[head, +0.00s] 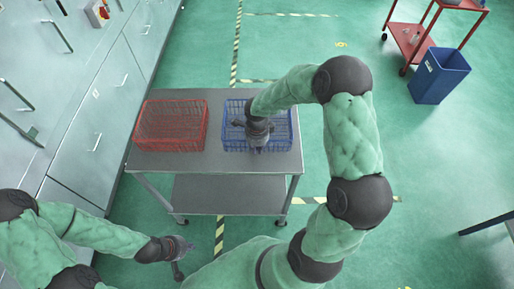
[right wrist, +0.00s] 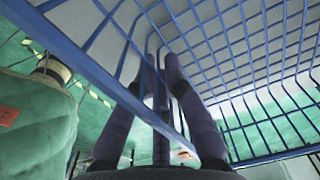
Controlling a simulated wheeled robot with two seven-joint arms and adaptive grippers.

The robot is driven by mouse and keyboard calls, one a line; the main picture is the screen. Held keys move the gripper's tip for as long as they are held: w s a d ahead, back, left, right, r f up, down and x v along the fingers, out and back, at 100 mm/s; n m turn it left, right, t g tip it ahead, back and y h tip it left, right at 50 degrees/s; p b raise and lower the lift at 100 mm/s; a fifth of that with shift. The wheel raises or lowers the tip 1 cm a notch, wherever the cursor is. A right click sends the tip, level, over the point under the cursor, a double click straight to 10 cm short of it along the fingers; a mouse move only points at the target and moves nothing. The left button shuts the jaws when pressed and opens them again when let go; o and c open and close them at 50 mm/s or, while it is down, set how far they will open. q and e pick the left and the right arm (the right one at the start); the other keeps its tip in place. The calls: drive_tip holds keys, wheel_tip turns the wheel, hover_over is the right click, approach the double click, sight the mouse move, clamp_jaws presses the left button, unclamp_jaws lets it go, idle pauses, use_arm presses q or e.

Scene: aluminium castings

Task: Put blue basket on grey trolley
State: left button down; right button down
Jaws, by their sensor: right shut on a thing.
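The grey trolley (head: 215,165) stands in the middle of the head view. The blue wire basket (head: 287,132) is over the right half of its top, level or nearly so; I cannot tell if its base touches the top. My right gripper (head: 257,148) reaches down at the basket's near side and partly covers it. In the right wrist view my right gripper's fingers (right wrist: 160,75) are shut on the basket's blue rim (right wrist: 75,62). My left gripper (head: 184,257) is empty, with its fingers apart, left of the trolley's front, low in the head view.
A red wire basket (head: 171,126) sits on the trolley's left half, with a bare gap between the baskets. Grey cabinets (head: 90,100) line the left. A red cart (head: 408,38) and blue bin (head: 439,76) stand at the upper right.

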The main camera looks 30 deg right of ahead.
drive_tip(key=shift+f, duration=0.1)
drive_tip(key=c, duration=1.3)
unclamp_jaws()
drive_tip(key=shift+r, duration=0.2)
wheel_tip(320, 180, up, 12)
drive_tip(key=shift+s+f+p, duration=0.1)
drive_tip(key=shift+p, duration=0.85)
